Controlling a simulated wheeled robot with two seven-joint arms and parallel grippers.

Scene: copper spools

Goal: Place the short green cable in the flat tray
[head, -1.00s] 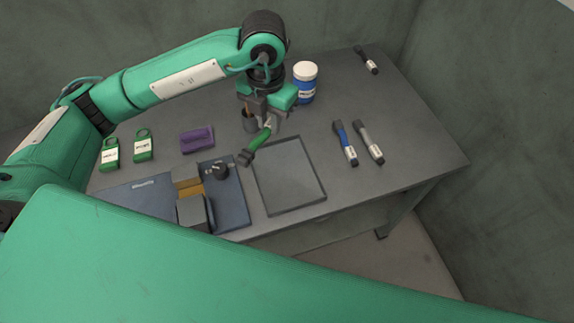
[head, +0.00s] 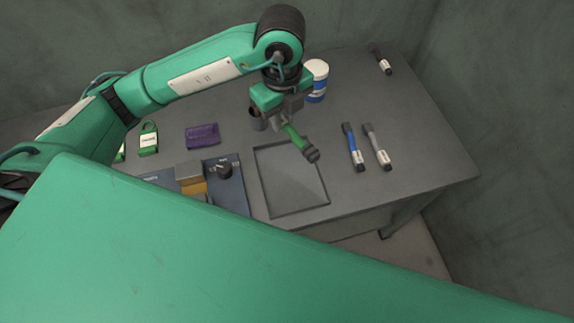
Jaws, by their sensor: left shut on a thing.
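The short green cable (head: 297,138), with a dark end at its lower right, is held by my left gripper (head: 283,121). The gripper is shut on it, and the cable slants down to the right. It shows over the far edge of the flat tray (head: 285,188); its height above the tray is hard to tell. The tray is a grey, shallow, empty square on the table. My right gripper is not in view.
A blue cable (head: 353,147) and a grey cable (head: 377,147) lie right of the tray. A blue-and-white jar (head: 317,80) stands behind the gripper. A dark cable (head: 382,60) lies far right. A purple block (head: 202,135) and green tags (head: 148,138) are left.

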